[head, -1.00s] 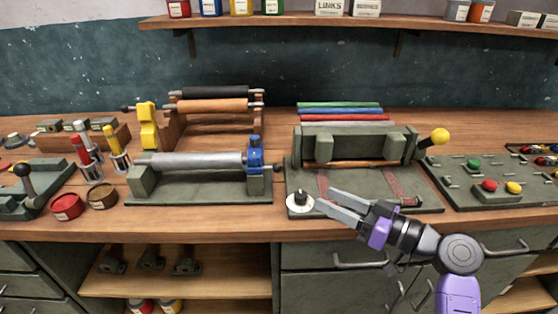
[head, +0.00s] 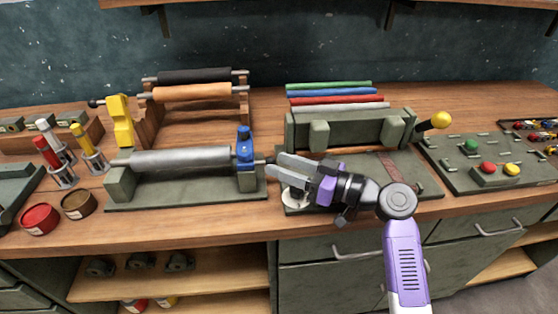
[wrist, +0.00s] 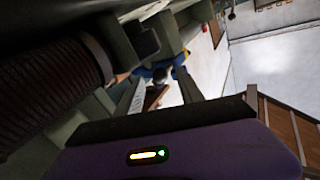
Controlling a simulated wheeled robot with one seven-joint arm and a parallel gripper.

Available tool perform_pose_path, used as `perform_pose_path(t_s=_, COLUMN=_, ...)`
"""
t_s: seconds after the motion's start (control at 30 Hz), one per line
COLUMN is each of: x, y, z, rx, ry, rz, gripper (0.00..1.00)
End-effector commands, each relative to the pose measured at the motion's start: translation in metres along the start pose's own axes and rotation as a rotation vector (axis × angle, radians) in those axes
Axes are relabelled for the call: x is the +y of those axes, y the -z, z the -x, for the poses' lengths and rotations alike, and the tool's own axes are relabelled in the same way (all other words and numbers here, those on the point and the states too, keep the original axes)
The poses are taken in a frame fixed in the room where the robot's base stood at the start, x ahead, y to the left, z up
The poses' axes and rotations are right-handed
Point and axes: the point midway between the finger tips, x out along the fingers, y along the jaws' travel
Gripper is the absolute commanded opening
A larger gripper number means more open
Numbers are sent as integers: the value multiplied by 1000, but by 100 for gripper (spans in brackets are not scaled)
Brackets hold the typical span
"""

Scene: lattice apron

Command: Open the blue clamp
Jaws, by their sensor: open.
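The blue clamp (head: 245,148) stands on the right-hand block of a green stand, over the right end of a silver roller (head: 180,158). A dark ball sticks out to its right, partly hidden by my fingertips. My gripper (head: 271,164) is open and empty just right of the clamp, at about its lower height, with the fingers pointing left toward it. In the wrist view a small patch of blue (wrist: 160,73) shows beyond and between my two fingers. Whether a finger touches the clamp or its ball, I cannot tell.
Tins and tubes stand at left. A button panel (head: 487,165) lies at right.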

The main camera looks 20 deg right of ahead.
Motion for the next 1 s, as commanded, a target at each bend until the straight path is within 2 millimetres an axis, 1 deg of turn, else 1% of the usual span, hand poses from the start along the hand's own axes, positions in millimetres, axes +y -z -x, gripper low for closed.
perform_pose_path(t_s=0.03, x=0, y=1, z=-5, rx=-1, ry=1, rz=-1, gripper=45)
perform_pose_path(t_s=0.13, x=-1, y=0, z=-11, rx=0, ry=2, rz=0, gripper=45)
perform_pose_path(t_s=0.4, x=0, y=0, z=-12, rx=0, ry=0, rz=1, gripper=45)
perform_pose_path(t_s=0.43, x=0, y=0, z=-12, rx=0, ry=0, rz=1, gripper=43)
perform_pose_path(t_s=0.57, x=0, y=0, z=-12, rx=0, ry=0, rz=1, gripper=17)
perform_pose_path(t_s=0.6, x=0, y=0, z=-12, rx=0, ry=0, rz=0, gripper=9)
perform_pose_path(t_s=0.63, x=0, y=0, z=-12, rx=0, ry=0, rz=0, gripper=3)
perform_pose_path(t_s=0.67, x=0, y=0, z=-12, rx=0, ry=0, rz=0, gripper=0)
perform_pose_path(t_s=1.0, x=0, y=0, z=-12, rx=0, ry=0, rz=0, gripper=0)
